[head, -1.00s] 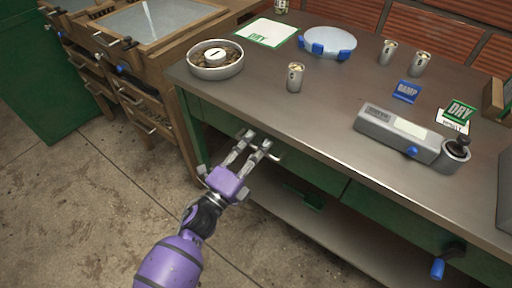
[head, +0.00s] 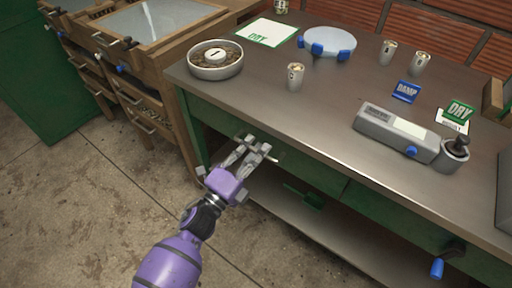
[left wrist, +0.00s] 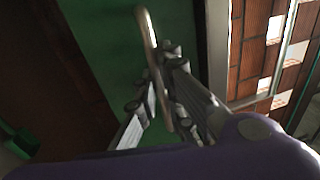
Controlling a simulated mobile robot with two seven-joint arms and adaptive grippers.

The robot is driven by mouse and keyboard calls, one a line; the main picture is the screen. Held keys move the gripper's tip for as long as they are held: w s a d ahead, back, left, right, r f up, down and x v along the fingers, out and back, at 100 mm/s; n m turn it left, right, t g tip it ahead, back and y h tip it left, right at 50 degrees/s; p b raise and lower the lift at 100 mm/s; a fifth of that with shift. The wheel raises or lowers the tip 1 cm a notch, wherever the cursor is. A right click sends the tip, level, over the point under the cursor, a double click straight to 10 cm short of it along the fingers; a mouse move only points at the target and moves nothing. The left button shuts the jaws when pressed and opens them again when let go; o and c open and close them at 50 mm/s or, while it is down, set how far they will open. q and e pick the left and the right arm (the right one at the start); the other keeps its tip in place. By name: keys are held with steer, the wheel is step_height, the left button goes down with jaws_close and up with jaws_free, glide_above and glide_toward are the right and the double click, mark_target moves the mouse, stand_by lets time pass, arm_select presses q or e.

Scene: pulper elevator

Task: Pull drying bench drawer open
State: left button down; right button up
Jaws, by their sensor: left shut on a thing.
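The drying bench (head: 260,105) has a grey top and a green front with a drawer (head: 310,168) under the top's edge. My left gripper (head: 257,146) is at the drawer front, shut on the drawer's handle (head: 276,157); in the head view the fingers hide most of the handle. In the left wrist view the handle (left wrist: 148,40) is a pale bar passing between the fingers (left wrist: 160,85), in front of the green drawer face (left wrist: 115,40). The drawer looks closed, its front in line with the bench front. My right gripper is not in view.
A bowl of beans (head: 216,60), several small cups, a round scale (head: 328,42), a grey meter (head: 400,132) and DRY and DAMP cards stand on the bench top. A crank with a blue grip (head: 438,267) sticks out at lower right. The floor left of the bench is clear.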

arm_select(q)
steer(key=r+p+v, duration=0.1)
steer(key=r+v, duration=0.2)
steer(key=v, duration=1.2)
steer(key=r+v, duration=0.2)
steer(key=v, duration=1.3)
steer(key=shift+s+a+r+p, duration=0.35)
steer(key=shift+s+a+p, duration=0.05)
steer(key=c, duration=1.8)
jaws_free()
steer(key=shift+c, duration=0.2)
steer(key=v, duration=1.2)
steer(key=shift+w, duration=0.1)
